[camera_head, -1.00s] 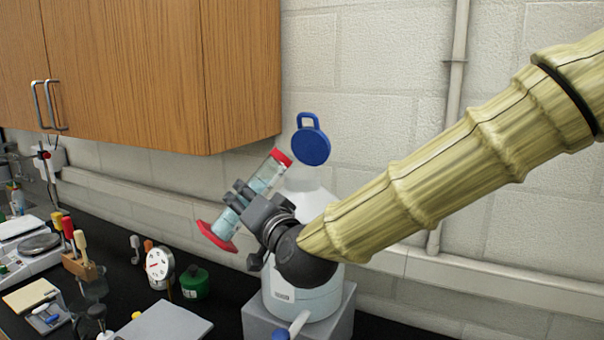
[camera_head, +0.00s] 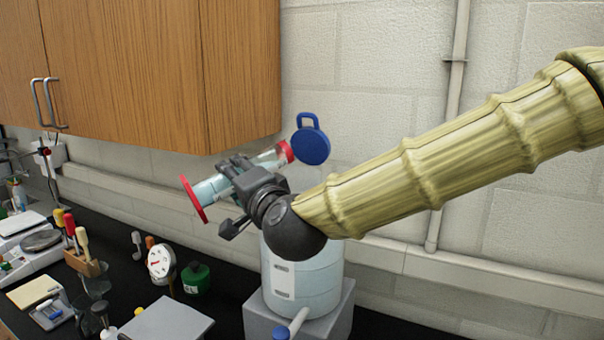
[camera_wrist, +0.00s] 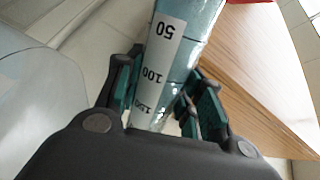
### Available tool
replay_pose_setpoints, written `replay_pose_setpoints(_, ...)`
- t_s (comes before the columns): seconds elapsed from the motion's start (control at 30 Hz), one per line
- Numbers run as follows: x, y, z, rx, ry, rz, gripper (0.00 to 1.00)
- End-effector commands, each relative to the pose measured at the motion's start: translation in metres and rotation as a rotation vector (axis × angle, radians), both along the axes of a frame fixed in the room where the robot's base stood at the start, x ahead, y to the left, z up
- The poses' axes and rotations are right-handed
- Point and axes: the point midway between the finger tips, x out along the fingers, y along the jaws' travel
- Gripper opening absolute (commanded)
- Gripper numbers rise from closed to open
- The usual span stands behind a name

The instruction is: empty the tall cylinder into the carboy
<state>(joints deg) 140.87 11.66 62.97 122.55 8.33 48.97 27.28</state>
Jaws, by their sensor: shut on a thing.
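The tall cylinder (camera_head: 209,190) is clear with pale blue liquid, a red foot at lower left and a red collar (camera_head: 285,151) at the upper right. It is tilted strongly, nearer level than upright, with its top toward the carboy's mouth. My gripper (camera_head: 238,170) is shut around its middle; the wrist view shows the fingers on both sides of the cylinder (camera_wrist: 165,70) and its number scale. The carboy (camera_head: 302,282) is a whitish jug on a grey block, its blue cap (camera_head: 312,146) swung open. My gripper and arm hide the carboy's neck, so I cannot tell whether liquid flows.
The wooden cabinet (camera_head: 150,70) hangs close above and left of the cylinder. A grey block (camera_head: 338,318) bears the carboy. A dial gauge (camera_head: 161,262), a green bottle (camera_head: 196,279) and a rack of tools (camera_head: 85,262) stand on the black bench.

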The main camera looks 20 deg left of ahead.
Motion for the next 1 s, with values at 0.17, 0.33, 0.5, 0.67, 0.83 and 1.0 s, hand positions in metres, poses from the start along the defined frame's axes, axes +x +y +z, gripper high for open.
replay_pose_setpoints(0.17, 0.0012, -0.0014, 0.0011, 0.018, 0.016, 0.000, 0.11)
replay_pose_setpoints(0.33, 0.0023, -0.0024, 0.0014, 0.030, 0.030, -0.001, 0.11)
replay_pose_setpoints(0.5, 0.0031, -0.0029, 0.0020, 0.042, 0.043, -0.001, 0.11)
replay_pose_setpoints(0.67, 0.0029, -0.0030, 0.0026, 0.045, 0.045, 0.000, 0.11)
replay_pose_setpoints(0.83, 0.0037, -0.0036, 0.0022, 0.054, 0.055, -0.001, 0.11)
replay_pose_setpoints(1.0, 0.0046, -0.0045, 0.0028, 0.065, 0.067, -0.001, 0.11)
